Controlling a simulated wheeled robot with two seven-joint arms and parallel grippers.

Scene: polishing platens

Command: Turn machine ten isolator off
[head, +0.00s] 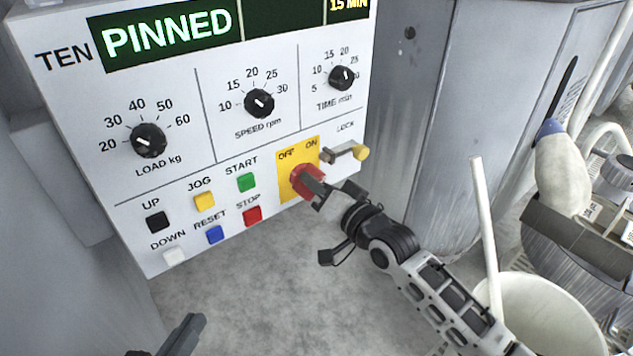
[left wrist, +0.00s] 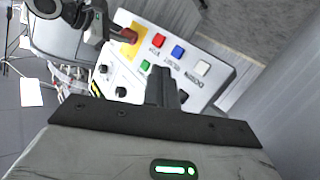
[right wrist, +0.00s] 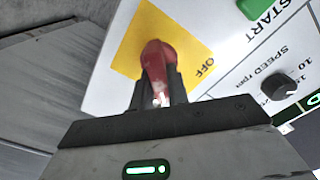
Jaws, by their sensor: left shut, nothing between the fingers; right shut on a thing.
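The machine ten panel (head: 80,108) is white, with TEN and a lit PINNED display at its top. Its isolator is a red handle (head: 303,181) on a yellow plate (head: 285,163) marked OFF and ON. My right gripper (head: 312,190) is shut on the red handle. In the right wrist view the handle (right wrist: 157,68) stands between the fingers (right wrist: 155,90), and OFF shows at its right; ON is not seen there. My left gripper (head: 186,332) is shut and empty, low in the head view and apart from the panel. It also shows in the left wrist view (left wrist: 162,75).
A lock with a brass-coloured end (head: 360,152) sits just right of the isolator. START (head: 246,182), STOP (head: 252,216) and other buttons lie close at its left. A white bucket (head: 540,310) with a pale stick stands at lower right. Grey housing flanks the panel.

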